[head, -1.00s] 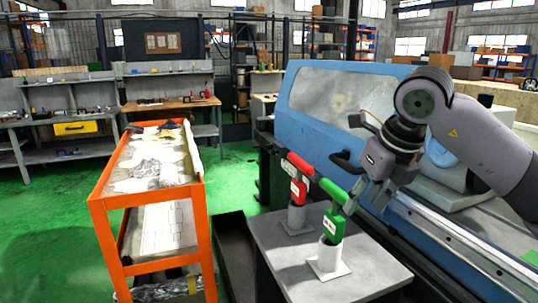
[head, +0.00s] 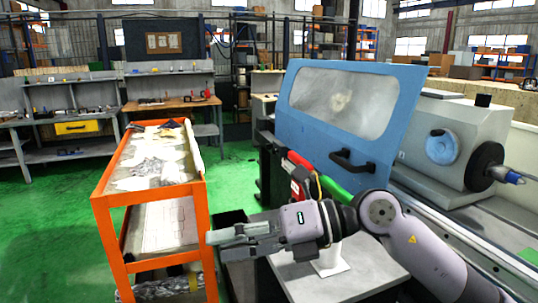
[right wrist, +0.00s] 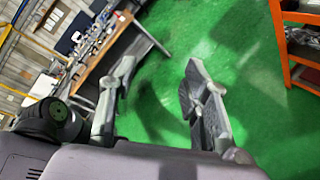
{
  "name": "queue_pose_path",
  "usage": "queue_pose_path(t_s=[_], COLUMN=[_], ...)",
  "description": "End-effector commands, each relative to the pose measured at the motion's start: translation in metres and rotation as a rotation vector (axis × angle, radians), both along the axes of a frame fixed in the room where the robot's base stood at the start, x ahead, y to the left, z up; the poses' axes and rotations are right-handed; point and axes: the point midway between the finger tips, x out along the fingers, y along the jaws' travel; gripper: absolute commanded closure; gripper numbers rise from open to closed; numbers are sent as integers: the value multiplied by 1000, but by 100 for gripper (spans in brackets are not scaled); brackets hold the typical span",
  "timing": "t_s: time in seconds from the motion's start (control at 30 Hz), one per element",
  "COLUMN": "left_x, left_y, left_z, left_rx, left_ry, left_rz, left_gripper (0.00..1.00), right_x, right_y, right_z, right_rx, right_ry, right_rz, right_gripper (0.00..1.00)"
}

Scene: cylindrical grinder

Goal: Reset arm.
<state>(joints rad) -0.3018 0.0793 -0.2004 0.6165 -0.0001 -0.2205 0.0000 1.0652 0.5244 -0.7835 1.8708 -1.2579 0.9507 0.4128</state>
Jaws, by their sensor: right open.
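My right gripper (head: 212,238) is open and empty in the head view. It points left, in front of the grey side table and close to the orange cart's near right post. In the right wrist view its two fingers (right wrist: 158,70) stand apart with only green floor between them. My right arm reaches in from the lower right across the table and hides part of the tools there. My left gripper is not in view.
A red tool (head: 299,172) and a green tool (head: 333,189) stand on the grey table (head: 350,281); a white holder (head: 330,262) shows below the arm. Behind is the grinder with its blue door (head: 300,127). The orange cart (head: 108,238) stands left. Green floor is clear beyond.

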Motion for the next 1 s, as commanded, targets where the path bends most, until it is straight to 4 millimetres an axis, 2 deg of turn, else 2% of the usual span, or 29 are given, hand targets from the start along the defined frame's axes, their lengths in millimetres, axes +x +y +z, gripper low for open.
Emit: queue_pose_path(t_s=[0.07, 0.17, 0.27, 0.37, 0.47, 0.5, 0.57, 0.67, 0.7, 0.77, 0.8, 0.87, 0.9, 1.0], left_x=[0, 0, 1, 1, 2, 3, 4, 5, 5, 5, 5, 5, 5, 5], left_y=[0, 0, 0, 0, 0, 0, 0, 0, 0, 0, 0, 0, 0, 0], left_z=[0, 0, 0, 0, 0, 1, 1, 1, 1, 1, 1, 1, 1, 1], left_rx=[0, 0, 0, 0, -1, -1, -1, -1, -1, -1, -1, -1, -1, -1], left_ry=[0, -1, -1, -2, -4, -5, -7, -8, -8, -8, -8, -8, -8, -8], left_rz=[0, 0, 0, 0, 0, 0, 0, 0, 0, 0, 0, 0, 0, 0], left_gripper=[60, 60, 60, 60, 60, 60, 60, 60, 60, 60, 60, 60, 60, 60], right_x=[-12, -7, 16, 47, 73, 79, 82, 74, 67, 50, 36, 11, -8, -52], right_y=[11, 0, -32, -78, -128, -147, -171, -205, -216, -230, -238, -247, -252, -260], right_z=[22, 50, 61, 44, -3, -27, -66, -134, -162, -203, -229, -266, -288, -330], right_rx=[265, 576, 856, 1091, 1273, 1324, 1379, 1424, 1427, 1418, 1402, 1365, 1331, 1239], right_ry=[117, 275, 456, 656, 871, 953, 1071, 1254, 1323, 1430, 1498, 1597, 1660, 1788], right_rz=[-11, -91, -233, -432, -680, -782, -934, -1184, -1283, -1431, -1527, -1671, -1762, -1948], right_gripper=[57, 57, 57, 57, 57, 57, 57, 57, 57, 57, 57, 57, 57, 57])
